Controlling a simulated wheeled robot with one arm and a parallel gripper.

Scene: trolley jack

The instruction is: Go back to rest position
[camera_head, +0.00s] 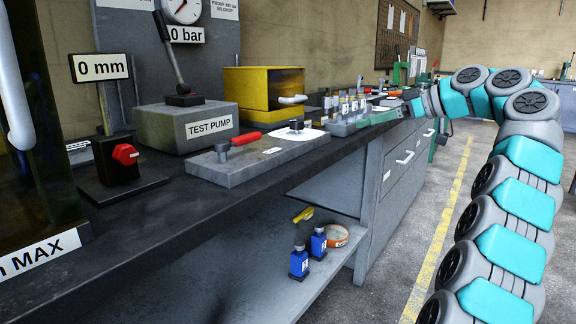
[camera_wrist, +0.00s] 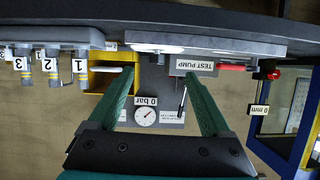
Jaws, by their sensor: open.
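My gripper (camera_wrist: 161,76) is open in the wrist view, with its two green fingers wide apart and nothing between them. The wrist view is upside down. Beyond the fingers are the TEST PUMP block (camera_wrist: 193,65) and the 0 bar gauge (camera_wrist: 145,115). In the head view my grey and turquoise arm bends up from the lower right and reaches left toward the far part of the workbench (camera_head: 300,165). The gripper is small there and hard to make out.
On the bench are the TEST PUMP block (camera_head: 185,125), a yellow box (camera_head: 262,92), a plate with a red handle (camera_head: 255,158) and a red knob (camera_head: 125,154). Blue bottles (camera_head: 299,262) stand on the lower shelf.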

